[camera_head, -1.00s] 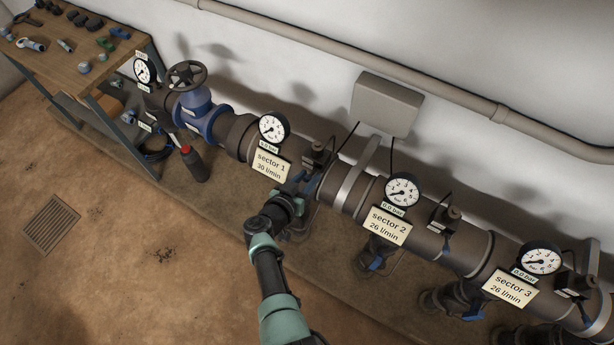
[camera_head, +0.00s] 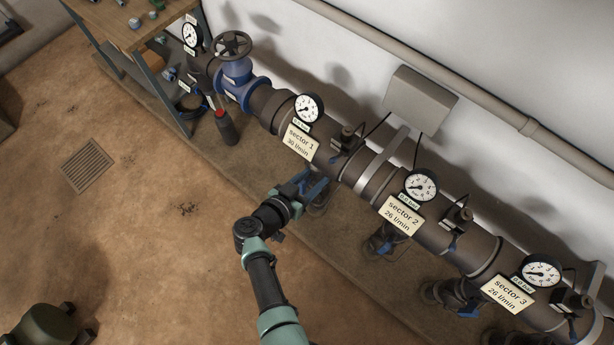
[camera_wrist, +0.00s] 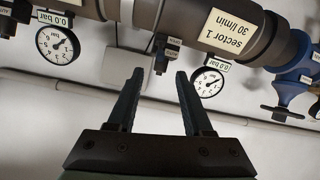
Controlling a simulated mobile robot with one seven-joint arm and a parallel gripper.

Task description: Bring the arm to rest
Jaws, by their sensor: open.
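My gripper (camera_head: 306,184) is at the end of my dark and green arm, in front of the manifold pipe between the sector 1 label (camera_head: 300,142) and the sector 2 label (camera_head: 401,214). In the wrist view my gripper (camera_wrist: 155,98) shows two dark fingers spread apart with nothing between them. The pipe and the pressure gauges appear upside down behind the fingers. In the head view the fingertips overlap the valve branch below sector 1, and I cannot tell whether they touch it.
The manifold carries gauges and a sector 3 label (camera_head: 507,294). A blue valve (camera_head: 238,80) with a handwheel, a red-capped dark bottle (camera_head: 225,127) and a workbench (camera_head: 128,35) stand at upper left. Open floor with a drain grate (camera_head: 82,165) lies left of my arm.

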